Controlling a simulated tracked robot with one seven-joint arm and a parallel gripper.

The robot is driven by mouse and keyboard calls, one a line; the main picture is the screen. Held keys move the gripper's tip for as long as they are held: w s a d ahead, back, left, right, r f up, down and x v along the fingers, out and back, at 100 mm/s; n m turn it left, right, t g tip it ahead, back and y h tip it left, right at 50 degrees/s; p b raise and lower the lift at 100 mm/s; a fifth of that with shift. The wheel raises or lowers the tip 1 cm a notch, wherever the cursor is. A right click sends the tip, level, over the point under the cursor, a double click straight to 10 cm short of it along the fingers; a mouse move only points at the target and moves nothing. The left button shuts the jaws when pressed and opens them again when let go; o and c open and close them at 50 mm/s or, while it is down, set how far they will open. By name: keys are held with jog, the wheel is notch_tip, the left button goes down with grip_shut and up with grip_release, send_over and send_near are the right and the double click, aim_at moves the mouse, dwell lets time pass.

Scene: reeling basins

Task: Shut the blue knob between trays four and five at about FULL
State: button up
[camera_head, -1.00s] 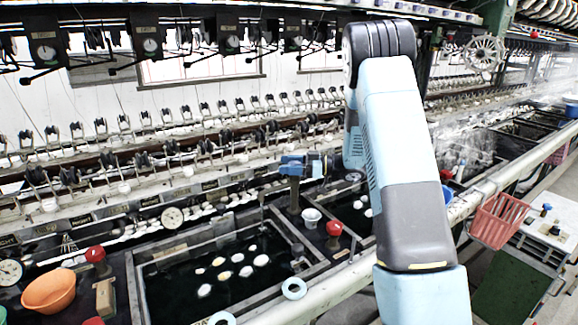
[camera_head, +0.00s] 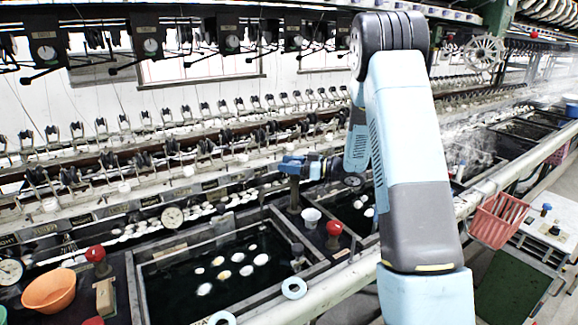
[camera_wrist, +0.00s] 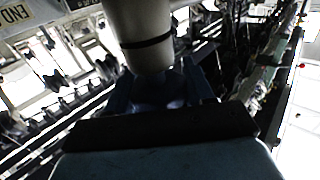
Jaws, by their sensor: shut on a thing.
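The blue knob (camera_head: 291,160) sits on top of a dark upright post at the back edge between two dark water trays, one on the left (camera_head: 140,290) and one on the right. My gripper (camera_head: 297,166) reaches it from the right and is shut on it. In the wrist view, the blue knob (camera_wrist: 158,90) shows dimly between the fingers (camera_wrist: 160,97), with a pale cylinder just above it. The knob's marking and exact turn cannot be read. My arm hides part of the right-hand tray.
A small white cup (camera_head: 311,215) and a red knob (camera_head: 334,229) stand close to the post. An orange bowl (camera_head: 50,291) is at the far left. A red basket (camera_head: 498,220) hangs on the front rail. Reeling machinery runs along the back.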

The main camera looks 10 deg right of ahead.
jog(key=shift+w+d+m+t+h, duration=0.1)
jog(key=shift+w+m+t+h, duration=0.05)
jog(key=shift+m+t+h, duration=1)
jog(key=shift+w+d+m+t+h, duration=0.15)
jog(key=shift+m+t+h, duration=0.75)
jog(key=shift+t, duration=0.4)
jog(key=shift+w+d+m+t+h, duration=0.1)
jog(key=shift+w+m+t+h, duration=0.05)
jog(key=shift+m+t+h, duration=1)
jog(key=o, duration=1)
jog(key=shift+c, duration=0.2)
jog(key=v, duration=1.3)
jog(key=shift+s+d+f, duration=0.25)
jog(key=shift+s+d, duration=0.05)
